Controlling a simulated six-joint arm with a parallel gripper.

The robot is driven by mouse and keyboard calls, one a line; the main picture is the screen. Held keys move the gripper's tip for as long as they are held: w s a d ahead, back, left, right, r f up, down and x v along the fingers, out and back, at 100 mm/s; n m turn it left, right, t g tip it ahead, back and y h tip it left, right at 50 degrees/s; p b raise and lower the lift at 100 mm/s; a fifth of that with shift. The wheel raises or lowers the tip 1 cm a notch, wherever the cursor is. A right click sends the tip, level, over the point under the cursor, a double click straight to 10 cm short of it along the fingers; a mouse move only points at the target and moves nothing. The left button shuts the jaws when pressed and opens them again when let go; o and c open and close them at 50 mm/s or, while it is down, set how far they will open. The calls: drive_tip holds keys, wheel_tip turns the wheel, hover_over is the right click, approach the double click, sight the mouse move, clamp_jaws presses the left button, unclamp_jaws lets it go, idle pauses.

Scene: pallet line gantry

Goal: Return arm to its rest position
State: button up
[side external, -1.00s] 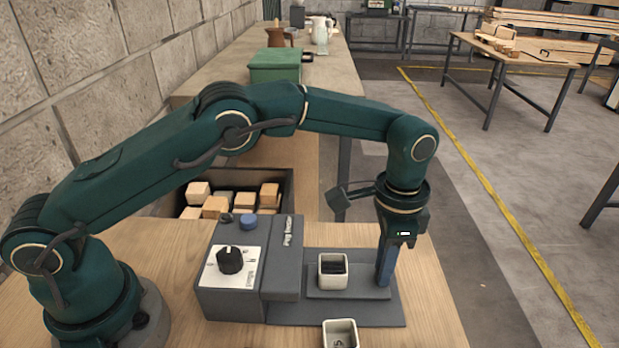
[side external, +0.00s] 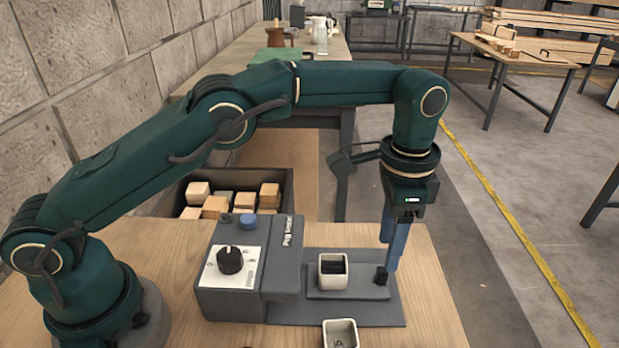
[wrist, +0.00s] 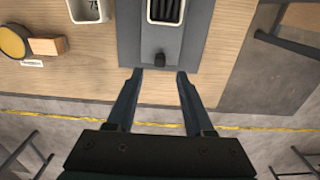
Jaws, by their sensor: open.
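My gripper (side external: 391,262) is raised over the right end of the grey machine's base plate (side external: 362,313) in the side view. A white-rimmed square cup (side external: 333,272) with a dark inside sits on the raised plate left of the fingers.
A second white cup (side external: 340,334) stands on the table in front. The machine's dial box (side external: 230,267) is to the left. A bin (side external: 285,183) of wooden blocks lies behind. In the wrist view a wooden block (wrist: 46,46) and a yellow disc lie on the table.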

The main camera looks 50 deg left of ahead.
drive_tip(key=shift+a, duration=0.1)
drive_tip(key=s+a+r+n+t, duration=0.25)
drive_tip(key=a+r, duration=0.25)
drive_tip(key=r, duration=0.3)
drive_tip(key=s+a+r+n+t, duration=0.1)
drive_tip(key=s+a+r+t, duration=0.15)
drive_tip(key=a+r, duration=0.5)
drive_tip(key=s+a+f+n, duration=0.1)
drive_tip(key=s+f, duration=0.1)
drive_tip(key=s, duration=0.2)
drive_tip(key=s+a+f+n, duration=0.1)
drive_tip(key=s+f+n, duration=0.1)
drive_tip(key=s, duration=0.3)
drive_tip(key=s+a+f+n, duration=0.1)
drive_tip(key=s+f+n, duration=0.1)
drive_tip(key=s, duration=0.3)
drive_tip(key=shift+s+a+f, duration=0.1)
drive_tip(key=shift+s+f, duration=0.05)
drive_tip(key=shift+f, duration=0.55)
drive_tip(key=shift+w+r+n+t, duration=0.15)
drive_tip(key=shift+w+n+t, duration=0.05)
drive_tip(key=shift+n+t, duration=0.1)
